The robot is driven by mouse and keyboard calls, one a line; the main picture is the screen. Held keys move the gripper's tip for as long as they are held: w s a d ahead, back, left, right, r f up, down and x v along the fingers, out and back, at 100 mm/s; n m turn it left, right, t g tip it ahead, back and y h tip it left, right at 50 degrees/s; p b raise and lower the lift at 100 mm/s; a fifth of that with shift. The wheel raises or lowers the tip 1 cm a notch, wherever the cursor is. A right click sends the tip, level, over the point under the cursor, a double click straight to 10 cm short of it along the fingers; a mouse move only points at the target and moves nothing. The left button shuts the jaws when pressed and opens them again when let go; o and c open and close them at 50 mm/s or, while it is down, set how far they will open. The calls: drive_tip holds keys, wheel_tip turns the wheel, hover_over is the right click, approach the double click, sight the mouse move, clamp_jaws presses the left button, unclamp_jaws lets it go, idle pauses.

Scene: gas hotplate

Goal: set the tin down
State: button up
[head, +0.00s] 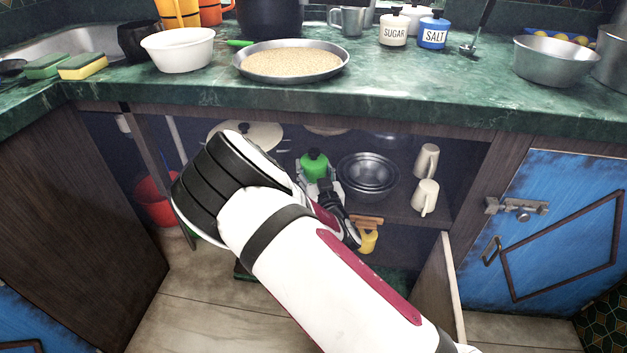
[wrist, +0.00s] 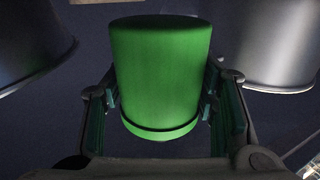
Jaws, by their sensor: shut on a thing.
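The green tin (head: 315,167) is inside the open cupboard under the counter, at shelf height. My gripper (head: 322,184) is shut on it, and my arm reaches in from the front and hides part of the view. In the wrist view the tin (wrist: 160,75) fills the middle, upright, with a gripper finger (wrist: 160,108) pad on each side. Whether its base touches the shelf (head: 400,212) cannot be told.
A pale round lid or pan (head: 245,135) is to the left. A yellow item (head: 367,241) is below. The cupboard's open door (head: 436,290) stands at the right.

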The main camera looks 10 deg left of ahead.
sight(314, 177)
drive_tip(key=shift+w+a, duration=0.15)
drive_tip(key=shift+w, duration=0.3)
drive_tip(key=shift+w+f+b, duration=0.1)
drive_tip(key=shift+f+b, duration=1)
drive_tip(key=shift+f, duration=0.65)
drive_tip(key=shift+f, duration=0.1)
drive_tip(key=shift+f, duration=0.1)
drive_tip(key=o, duration=1.2)
drive_tip(key=shift+s+r, duration=0.2)
drive_tip(key=shift+s, duration=0.15)
drive_tip(key=p+v, duration=0.3)
drive_tip(key=v, duration=0.8)
drive_tip(key=shift+s+d+f, duration=0.1)
drive_tip(key=shift+s+d, duration=0.05)
drive_tip(key=shift+d, duration=0.05)
